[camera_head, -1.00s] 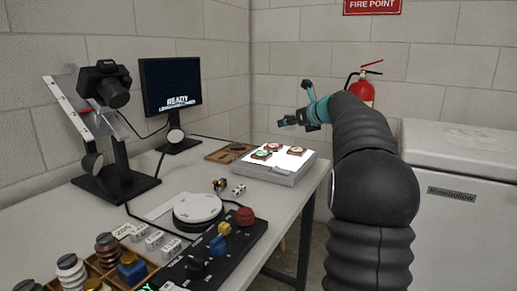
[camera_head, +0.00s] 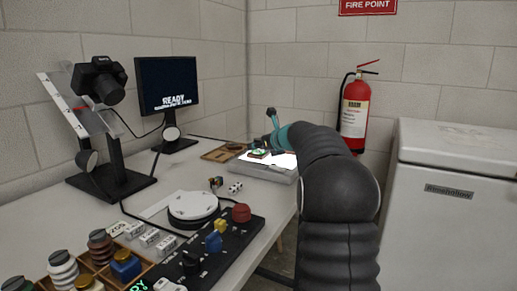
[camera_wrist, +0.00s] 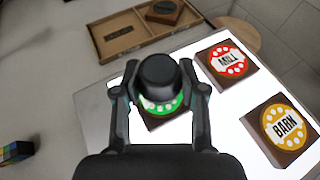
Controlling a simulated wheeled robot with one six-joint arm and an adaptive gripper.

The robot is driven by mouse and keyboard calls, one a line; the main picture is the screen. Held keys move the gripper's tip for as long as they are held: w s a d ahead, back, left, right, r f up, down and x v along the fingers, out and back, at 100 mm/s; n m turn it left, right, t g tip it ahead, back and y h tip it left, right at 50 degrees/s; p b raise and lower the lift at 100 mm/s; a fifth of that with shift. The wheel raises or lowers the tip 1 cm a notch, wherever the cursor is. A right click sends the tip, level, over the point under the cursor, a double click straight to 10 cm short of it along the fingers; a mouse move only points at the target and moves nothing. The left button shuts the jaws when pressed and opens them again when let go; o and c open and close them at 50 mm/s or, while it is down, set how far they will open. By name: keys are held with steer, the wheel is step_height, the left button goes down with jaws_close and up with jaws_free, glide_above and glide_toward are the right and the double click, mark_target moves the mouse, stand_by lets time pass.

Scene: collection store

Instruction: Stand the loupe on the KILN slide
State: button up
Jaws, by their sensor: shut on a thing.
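My gripper (camera_wrist: 160,88) is shut on the loupe (camera_wrist: 159,70), a dark round cylinder seen from above in the wrist view. The loupe is over a green-and-white slide (camera_wrist: 165,120) on the lit panel (camera_wrist: 215,138) and hides most of its label, so I cannot read it. I cannot tell whether loupe and slide touch. To the right lie the red MILL slide (camera_wrist: 229,63) and the yellow BARN slide (camera_wrist: 286,127). In the head view my gripper (camera_head: 277,143) is over the panel (camera_head: 268,174), near the green slide (camera_head: 258,154).
A brown tray (camera_wrist: 113,48) with a dark-topped block (camera_wrist: 167,13) lies beyond the panel. A small colored cube (camera_wrist: 14,153) lies at lower left. The head view shows a turntable (camera_head: 193,210), a knob console (camera_head: 205,255) and a monitor (camera_head: 168,84). A freezer (camera_head: 450,215) stands right.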

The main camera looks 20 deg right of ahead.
steer(key=shift+f, duration=0.1)
steer(key=o, duration=1.1)
steer(key=v, duration=1.2)
